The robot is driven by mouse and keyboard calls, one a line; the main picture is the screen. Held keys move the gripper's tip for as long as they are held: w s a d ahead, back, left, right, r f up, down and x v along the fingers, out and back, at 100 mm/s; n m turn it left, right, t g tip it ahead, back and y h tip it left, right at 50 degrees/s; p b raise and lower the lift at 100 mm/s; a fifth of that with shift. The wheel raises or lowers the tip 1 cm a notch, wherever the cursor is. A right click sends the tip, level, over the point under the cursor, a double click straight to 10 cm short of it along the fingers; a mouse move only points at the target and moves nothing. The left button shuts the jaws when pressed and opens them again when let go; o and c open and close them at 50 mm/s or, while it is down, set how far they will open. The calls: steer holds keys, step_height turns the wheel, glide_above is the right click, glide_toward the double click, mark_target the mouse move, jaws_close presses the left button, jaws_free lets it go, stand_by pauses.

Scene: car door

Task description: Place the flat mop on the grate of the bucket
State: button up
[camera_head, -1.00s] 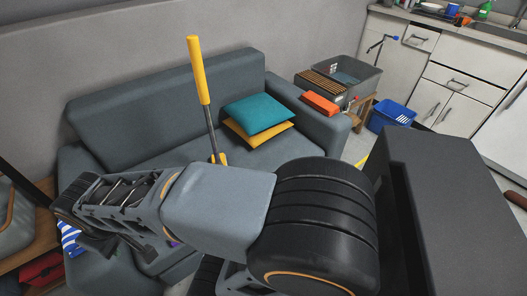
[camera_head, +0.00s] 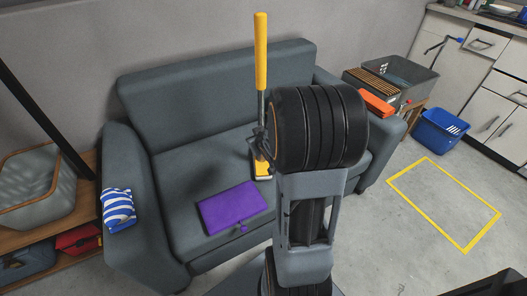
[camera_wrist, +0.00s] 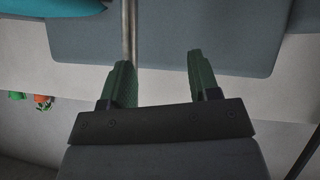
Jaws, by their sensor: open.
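The flat mop stands upright on the sofa seat, with a yellow handle (camera_head: 261,50), a thin metal pole and a yellow base (camera_head: 262,168). My gripper (camera_head: 257,143) is close to the pole in the head view, partly hidden by my arm. In the wrist view my gripper (camera_wrist: 160,60) is open and its green fingers are empty. The metal pole (camera_wrist: 130,30) lines up with the left fingertip; I cannot tell whether they touch.
A yellow floor outline (camera_head: 482,233) surrounds clear floor. A shelf stands at left.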

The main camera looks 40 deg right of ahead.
steer(key=s+d+f+t+y+b, duration=0.2)
steer(key=s+d+f+t+b, duration=0.1)
steer(key=d+f+t, duration=0.4)
steer(key=w+f+b, duration=0.1)
steer(key=w+b, duration=0.2)
steer(key=w, duration=1)
steer(key=shift+d+f, duration=0.15)
steer(key=shift+f, duration=0.15)
jaws_close()
stand_by(0.8)
steer(key=shift+r, duration=0.1)
